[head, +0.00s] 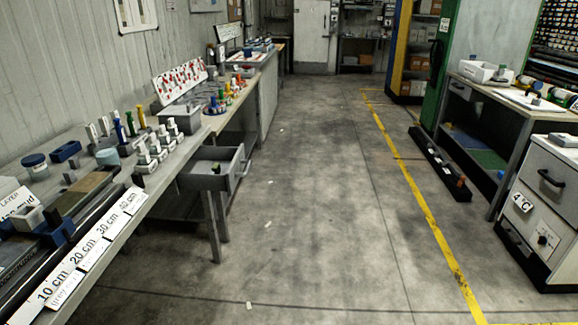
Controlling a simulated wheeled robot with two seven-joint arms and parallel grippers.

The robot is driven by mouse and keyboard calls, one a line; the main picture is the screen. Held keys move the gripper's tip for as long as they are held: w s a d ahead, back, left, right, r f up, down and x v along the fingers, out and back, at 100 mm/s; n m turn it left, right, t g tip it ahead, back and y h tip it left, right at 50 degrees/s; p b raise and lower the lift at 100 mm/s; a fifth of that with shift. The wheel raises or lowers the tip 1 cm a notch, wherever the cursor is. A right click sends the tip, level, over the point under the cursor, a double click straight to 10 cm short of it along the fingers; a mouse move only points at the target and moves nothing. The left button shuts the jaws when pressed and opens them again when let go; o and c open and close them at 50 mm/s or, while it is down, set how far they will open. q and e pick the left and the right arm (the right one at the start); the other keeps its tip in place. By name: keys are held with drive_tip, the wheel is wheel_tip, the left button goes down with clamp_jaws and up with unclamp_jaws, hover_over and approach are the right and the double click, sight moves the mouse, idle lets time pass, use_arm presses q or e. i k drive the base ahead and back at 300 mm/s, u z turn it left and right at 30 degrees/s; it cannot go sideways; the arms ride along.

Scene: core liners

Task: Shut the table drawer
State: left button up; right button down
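The table drawer (209,181) is a grey box under the long workbench on the left. It is pulled out over the aisle, and its open top shows. Its front panel, with a pale bar handle (246,168), faces right. A small dark object (216,168) with a yellowish part is in or at the drawer; I cannot tell what it is. The workbench (150,185) runs from the near left to the back. Neither of my grippers is in view.
The aisle floor (310,200) is open, with a few pale scraps and a yellow line (410,180). Bench legs (212,228) stand below the drawer. Tools and bottles crowd the bench top. A 4°C cabinet (540,215) and another bench (487,130) stand on the right, with a black floor tray (440,163).

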sight(194, 175)
drive_tip(key=u, duration=0.05)
drive_tip(key=i, duration=1.7)
drive_tip(key=u, duration=0.7)
